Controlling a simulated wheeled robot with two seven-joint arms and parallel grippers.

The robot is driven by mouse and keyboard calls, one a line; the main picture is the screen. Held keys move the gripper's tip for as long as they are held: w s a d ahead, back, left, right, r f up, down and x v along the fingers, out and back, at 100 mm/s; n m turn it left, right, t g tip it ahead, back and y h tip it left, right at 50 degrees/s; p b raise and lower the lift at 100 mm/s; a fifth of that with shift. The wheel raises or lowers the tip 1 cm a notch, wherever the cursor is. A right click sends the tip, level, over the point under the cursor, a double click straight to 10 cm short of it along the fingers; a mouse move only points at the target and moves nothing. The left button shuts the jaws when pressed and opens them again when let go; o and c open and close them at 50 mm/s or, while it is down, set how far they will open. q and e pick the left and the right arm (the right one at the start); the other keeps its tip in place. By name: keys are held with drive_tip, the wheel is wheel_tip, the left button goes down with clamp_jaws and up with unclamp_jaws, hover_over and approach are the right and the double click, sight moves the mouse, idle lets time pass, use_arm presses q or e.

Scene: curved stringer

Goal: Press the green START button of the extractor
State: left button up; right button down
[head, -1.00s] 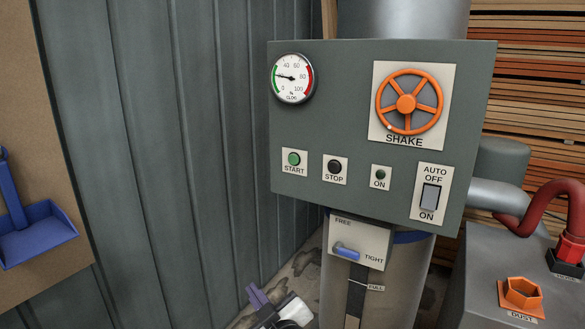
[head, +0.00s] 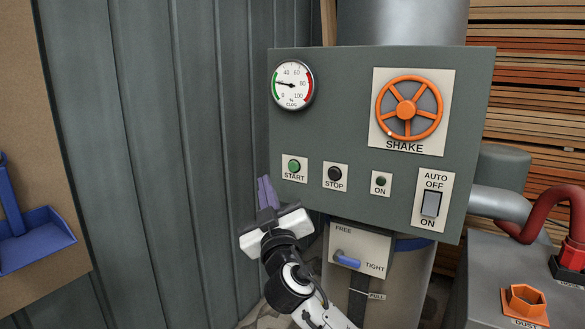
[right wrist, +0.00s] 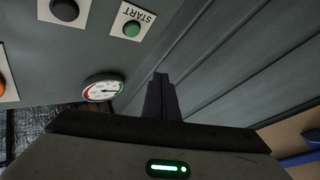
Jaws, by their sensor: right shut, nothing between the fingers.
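The green START button (head: 294,166) sits on a white plate at the lower left of the grey-green control panel (head: 340,120). It also shows at the top of the right wrist view (right wrist: 131,29), on its START plate. My right gripper (head: 266,192) is shut and empty, its purple fingers pointing up, below and left of the START plate in the head view. In the right wrist view its dark fingers (right wrist: 160,92) show apart from the button in the picture. How far they are from the panel I cannot tell. My left gripper is not in view.
The black STOP button (head: 334,172) is right of START. Further right are the ON lamp (head: 380,182), the AUTO switch (head: 430,203) and the orange SHAKE wheel (head: 409,107). A gauge (head: 292,85) is above START. A blue-handled lever (head: 347,260) is below the panel.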

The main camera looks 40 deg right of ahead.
sight(293, 167)
drive_tip(key=shift+w+d, duration=0.55)
drive_tip(key=shift+d, duration=0.8)
drive_tip(key=shift+w+d, duration=0.55)
drive_tip(key=shift+d, duration=0.75)
drive_tip(key=shift+w+d, duration=0.55)
drive_tip(key=shift+d, duration=0.8)
drive_tip(key=shift+d+b, duration=0.1)
drive_tip(key=shift+b, duration=0.2)
drive_tip(key=shift+w+d, duration=0.15)
drive_tip(key=shift+d, duration=0.15)
drive_tip(key=shift+w+d+b, duration=0.15)
drive_tip(key=shift+d+b, duration=0.2)
drive_tip(key=shift+d, duration=0.05)
drive_tip(key=shift+a, duration=0.15)
drive_tip(key=shift+s+a, duration=0.35)
drive_tip(key=shift+a, duration=0.25)
